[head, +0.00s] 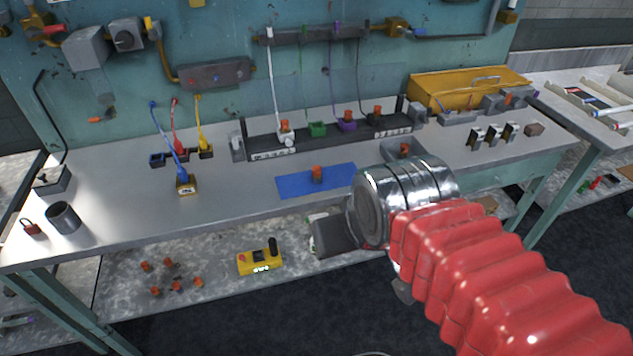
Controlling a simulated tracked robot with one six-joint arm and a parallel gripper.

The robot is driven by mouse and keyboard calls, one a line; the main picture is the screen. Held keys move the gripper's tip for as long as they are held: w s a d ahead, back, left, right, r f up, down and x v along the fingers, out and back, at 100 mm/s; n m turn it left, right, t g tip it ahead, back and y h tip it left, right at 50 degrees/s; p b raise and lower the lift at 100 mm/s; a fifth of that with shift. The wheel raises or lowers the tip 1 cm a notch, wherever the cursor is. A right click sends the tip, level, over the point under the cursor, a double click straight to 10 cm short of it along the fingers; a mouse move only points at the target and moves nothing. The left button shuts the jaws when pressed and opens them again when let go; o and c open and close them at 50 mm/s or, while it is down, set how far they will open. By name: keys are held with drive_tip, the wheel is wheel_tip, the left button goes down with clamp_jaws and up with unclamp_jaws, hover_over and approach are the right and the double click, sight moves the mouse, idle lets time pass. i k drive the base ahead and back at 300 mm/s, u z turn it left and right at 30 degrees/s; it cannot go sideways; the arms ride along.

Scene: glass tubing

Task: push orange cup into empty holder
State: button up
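An orange cup (317,173) stands upright on a blue mat (293,186) near the middle of the workbench. Another orange cup (404,149) sits in a grey tray to the right. At the back, a dark rack holds a row of coloured holders. The green holder (317,130) shows no orange cup. The white holder (286,138), purple holder (347,125) and black holder (377,120) each have an orange piece on top. My gripper (333,235) shows as a dark block in front of the bench edge, below the mat, apart from the cups. Its fingertips cannot be made out clearly.
Blue, red and yellow cables hang to plugs left of the rack. A yellow box (470,88) stands at the back right. A grey cup (63,217) is at the far left. The lower shelf has a yellow control box (260,261) and several loose orange pieces.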

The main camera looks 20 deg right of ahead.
sight(318, 136)
drive_tip(key=k, duration=1.2)
drive_tip(key=u, duration=0.75)
drive_tip(key=i, duration=1.75)
drive_tip(key=z, duration=0.5)
drive_tip(key=i, duration=0.55)
drive_tip(key=z, duration=0.3)
